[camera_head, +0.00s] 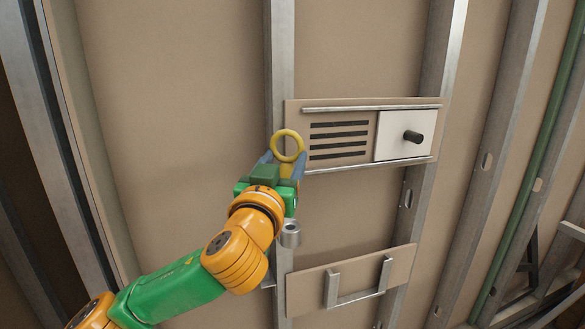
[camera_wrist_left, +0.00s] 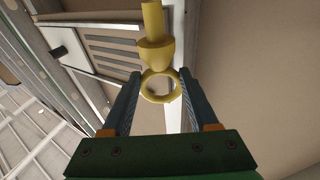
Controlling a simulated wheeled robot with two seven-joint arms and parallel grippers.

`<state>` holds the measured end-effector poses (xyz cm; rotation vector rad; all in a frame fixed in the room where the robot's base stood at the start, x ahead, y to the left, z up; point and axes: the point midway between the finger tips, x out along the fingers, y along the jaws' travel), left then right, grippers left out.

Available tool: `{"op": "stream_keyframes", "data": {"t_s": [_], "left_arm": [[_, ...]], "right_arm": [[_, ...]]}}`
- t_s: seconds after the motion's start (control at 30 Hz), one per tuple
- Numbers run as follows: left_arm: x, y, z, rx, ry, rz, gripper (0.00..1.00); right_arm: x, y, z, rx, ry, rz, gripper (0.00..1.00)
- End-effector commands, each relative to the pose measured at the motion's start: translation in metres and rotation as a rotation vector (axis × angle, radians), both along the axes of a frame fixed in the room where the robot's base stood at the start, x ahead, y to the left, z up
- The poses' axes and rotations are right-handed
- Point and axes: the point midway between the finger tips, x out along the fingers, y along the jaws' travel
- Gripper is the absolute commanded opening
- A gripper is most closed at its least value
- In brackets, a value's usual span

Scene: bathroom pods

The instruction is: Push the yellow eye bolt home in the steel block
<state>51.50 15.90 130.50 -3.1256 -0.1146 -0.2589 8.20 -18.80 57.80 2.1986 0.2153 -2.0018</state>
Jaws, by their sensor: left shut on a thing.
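The yellow eye bolt shows its ring (camera_head: 287,133) in the head view, in front of the metal stud. My left gripper (camera_head: 283,158) is shut on it, with one finger on each side. In the left wrist view the ring (camera_wrist_left: 145,90) sits between the fingertips, and the collar and shank (camera_wrist_left: 152,20) extend beyond it, out of the top of the picture. A small round grey steel piece (camera_head: 290,239) with a hole in its top, apparently the steel block, is below the gripper and apart from the bolt's ring. The shank's tip is hidden. My right gripper is out of view.
A panel with dark vent slots (camera_head: 338,140) and a white plate with a black knob (camera_head: 413,137) is just right of the gripper. A lower panel with a metal bracket (camera_head: 355,297) is below. The wall to the left is bare.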

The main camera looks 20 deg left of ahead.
Motion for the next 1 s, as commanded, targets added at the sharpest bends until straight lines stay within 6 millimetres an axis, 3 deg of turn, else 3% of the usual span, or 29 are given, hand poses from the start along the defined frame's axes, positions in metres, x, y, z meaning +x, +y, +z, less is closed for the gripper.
{"op": "stream_keyframes", "data": {"t_s": [0.17, 0.63, 1.0], "left_arm": [[-0.001, -0.001, -0.003, -0.001, -0.001, 0.002, 0.00], [-0.001, -0.001, -0.058, 0.001, 0.000, 0.001, 0.00], [-0.001, -0.001, -0.058, 0.001, -0.001, 0.002, 0.00]], "right_arm": [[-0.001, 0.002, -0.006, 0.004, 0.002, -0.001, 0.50], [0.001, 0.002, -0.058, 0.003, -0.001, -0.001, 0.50], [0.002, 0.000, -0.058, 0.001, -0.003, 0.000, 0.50]]}}
